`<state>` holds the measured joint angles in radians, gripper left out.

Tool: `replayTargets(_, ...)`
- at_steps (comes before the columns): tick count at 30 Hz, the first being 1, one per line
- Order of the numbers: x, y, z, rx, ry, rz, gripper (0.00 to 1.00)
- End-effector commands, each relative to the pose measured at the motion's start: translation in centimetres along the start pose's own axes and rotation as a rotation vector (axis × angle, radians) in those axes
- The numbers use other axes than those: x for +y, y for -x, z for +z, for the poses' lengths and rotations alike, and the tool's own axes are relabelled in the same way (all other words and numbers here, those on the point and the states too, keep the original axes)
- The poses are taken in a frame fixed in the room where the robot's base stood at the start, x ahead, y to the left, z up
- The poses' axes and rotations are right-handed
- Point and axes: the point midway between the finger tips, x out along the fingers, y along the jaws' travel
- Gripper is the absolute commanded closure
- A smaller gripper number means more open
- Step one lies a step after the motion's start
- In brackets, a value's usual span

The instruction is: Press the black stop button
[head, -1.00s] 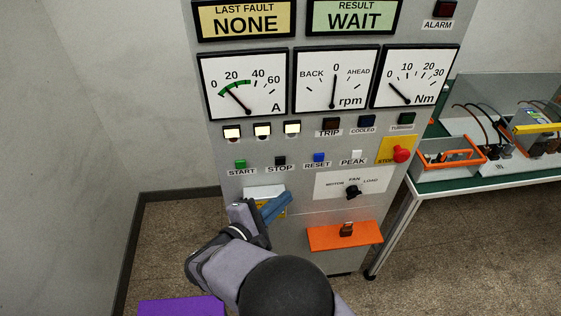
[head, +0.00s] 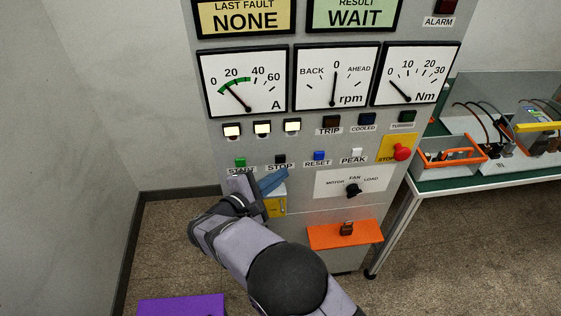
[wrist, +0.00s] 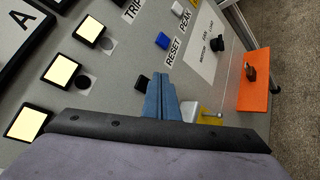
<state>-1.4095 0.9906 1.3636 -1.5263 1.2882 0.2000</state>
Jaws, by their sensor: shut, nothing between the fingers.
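The black stop button (head: 280,159) sits on the grey panel above its STOP label, between the green start button (head: 240,163) and the blue reset button (head: 319,156). My gripper (head: 273,178) has blue fingers, shut and empty. In the head view their tips are just below the STOP label. In the wrist view the stop button (wrist: 143,83) shows beside the fingertips (wrist: 158,78), and the fingers hide its label. I cannot tell whether the tips touch the panel.
A white peak button (head: 357,154) and a red emergency stop (head: 402,153) on yellow are to the right. A black rotary knob (head: 353,190) and an orange shelf (head: 345,235) are lower down. A green-topped bench (head: 475,177) stands right. Three white lamps glow above the buttons.

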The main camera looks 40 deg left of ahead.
Motion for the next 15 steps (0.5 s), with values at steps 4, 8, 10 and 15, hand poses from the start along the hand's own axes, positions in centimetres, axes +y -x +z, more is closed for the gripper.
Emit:
replayTargets(4, 0.29, -0.73, -0.60, 0.000, -0.001, 0.000, 1.00)
replayTargets(8, 0.57, -0.97, -0.73, 0.000, 0.001, 0.000, 1.00)
replayTargets(10, 0.67, -1.02, -0.75, 0.000, 0.001, 0.000, 1.00)
replayTargets(15, 0.72, -1.03, -0.72, 0.000, 0.001, 0.000, 1.00)
